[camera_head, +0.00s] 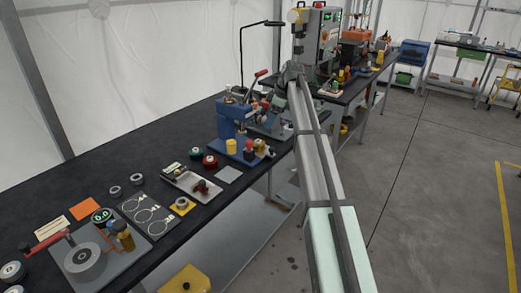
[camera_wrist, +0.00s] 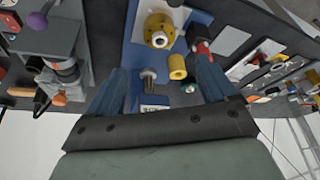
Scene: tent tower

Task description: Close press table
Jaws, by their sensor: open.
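A blue bench press (camera_head: 231,122) stands on the long black workbench (camera_head: 110,172) in the head view. A yellow cylinder (camera_head: 231,146) is at its front, with small red and yellow parts beside it. In the wrist view the press's blue base (camera_wrist: 196,22) lies ahead of my gripper (camera_wrist: 160,88). A round yellow flange (camera_wrist: 158,30), a yellow cylinder and a grey bolt-like part (camera_wrist: 148,80) show between or just beyond the fingers. My gripper is open, with nothing seen held. In the head view my arm hides much of the area behind the press. I cannot tell the press table's position.
A grey tray (camera_head: 192,184) and a red round part (camera_head: 210,161) sit left of the press. A grey machine with a purple knob (camera_wrist: 52,40) is close at left in the wrist view. A taller machine (camera_head: 325,36) stands behind. The floor at right is clear.

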